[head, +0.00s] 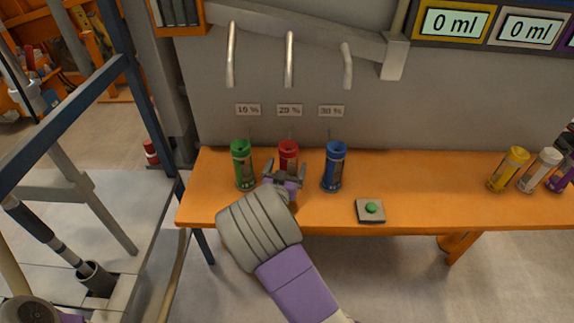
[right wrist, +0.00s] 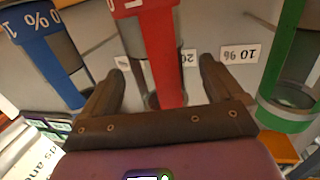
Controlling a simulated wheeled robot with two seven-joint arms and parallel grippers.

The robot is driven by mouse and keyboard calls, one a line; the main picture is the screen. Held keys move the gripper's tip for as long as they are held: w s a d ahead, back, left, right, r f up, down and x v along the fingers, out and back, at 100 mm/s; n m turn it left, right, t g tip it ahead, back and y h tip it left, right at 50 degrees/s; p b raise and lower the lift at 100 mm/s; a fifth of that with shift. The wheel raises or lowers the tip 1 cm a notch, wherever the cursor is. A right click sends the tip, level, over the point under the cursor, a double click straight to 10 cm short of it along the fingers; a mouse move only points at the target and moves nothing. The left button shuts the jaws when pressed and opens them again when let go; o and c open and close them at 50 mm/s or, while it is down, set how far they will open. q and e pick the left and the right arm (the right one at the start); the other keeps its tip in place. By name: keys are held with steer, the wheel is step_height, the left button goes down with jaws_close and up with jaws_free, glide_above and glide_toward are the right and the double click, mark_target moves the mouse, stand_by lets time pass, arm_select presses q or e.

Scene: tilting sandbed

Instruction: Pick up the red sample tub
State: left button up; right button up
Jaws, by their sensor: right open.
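The red sample tub (head: 289,152) stands upright on the orange bench, between a green tub (head: 242,165) and a blue tub (head: 334,167). My right gripper (head: 285,176) is open in front of the red tub and hides its lower part in the head view. In the right wrist view the red tub (right wrist: 157,50) shows between the two spread fingers of my right gripper (right wrist: 165,85). The green tub (right wrist: 285,70) is to the right there and the blue tub (right wrist: 48,50) to the left. I cannot tell whether a finger touches the red tub. My left gripper is not in view.
The orange bench (head: 440,205) has a green button on a grey plate (head: 371,210) near its front edge. Yellow (head: 508,169), white (head: 540,170) and purple tubs stand at the right. Metal spouts (head: 289,60) hang on the wall above. A blue frame (head: 70,120) stands at left.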

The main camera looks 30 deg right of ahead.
steer(key=x, duration=0.4)
steer(key=shift+d+r, duration=0.1)
steer(key=shift+r, duration=0.05)
steer(key=c, duration=1.3)
